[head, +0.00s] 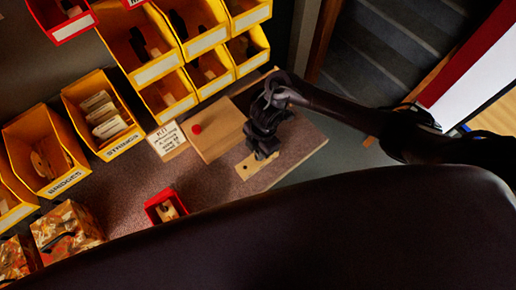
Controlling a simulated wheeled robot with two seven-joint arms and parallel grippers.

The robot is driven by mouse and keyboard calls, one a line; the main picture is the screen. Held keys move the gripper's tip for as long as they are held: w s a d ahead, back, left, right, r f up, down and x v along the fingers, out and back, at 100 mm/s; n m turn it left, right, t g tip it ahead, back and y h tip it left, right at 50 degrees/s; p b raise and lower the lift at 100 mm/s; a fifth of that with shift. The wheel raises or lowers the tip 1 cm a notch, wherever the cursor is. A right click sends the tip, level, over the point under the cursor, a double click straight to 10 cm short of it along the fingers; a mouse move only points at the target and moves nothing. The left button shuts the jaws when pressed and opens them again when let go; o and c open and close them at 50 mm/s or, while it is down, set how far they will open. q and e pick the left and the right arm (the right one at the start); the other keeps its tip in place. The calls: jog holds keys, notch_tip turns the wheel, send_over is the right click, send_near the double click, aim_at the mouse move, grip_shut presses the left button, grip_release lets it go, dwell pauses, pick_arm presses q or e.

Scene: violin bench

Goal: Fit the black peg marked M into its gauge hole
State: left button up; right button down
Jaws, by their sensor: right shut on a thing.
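The gauge (247,166) is a small pale wooden plate with a dark hole near its left end, lying on the bench. My right gripper (263,152) is directly over its right part, pointing down. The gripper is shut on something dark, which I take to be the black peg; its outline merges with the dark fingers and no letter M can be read. I cannot tell whether the peg's lower end touches the gauge or is above it. Any hole under the gripper is hidden. My left gripper is not in view.
A wooden board with a red knob (197,129) lies left of the gripper, beside a printed card (167,142). A small red bin (152,213) holds pale pieces. Yellow bins (118,148) line the back and left. The bench between red bin and gauge is clear.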

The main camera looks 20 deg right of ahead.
jog(key=shift+f+b, duration=0.7)
jog(key=shift+f, duration=0.35)
jog(key=c, duration=1.1)
grip_release()
jog(key=r, duration=0.5)
jog(key=d+r+p, duration=0.1)
jog(key=r, duration=0.1)
jog(key=shift+w+r, duration=0.2)
jog(key=shift+r, duration=0.2)
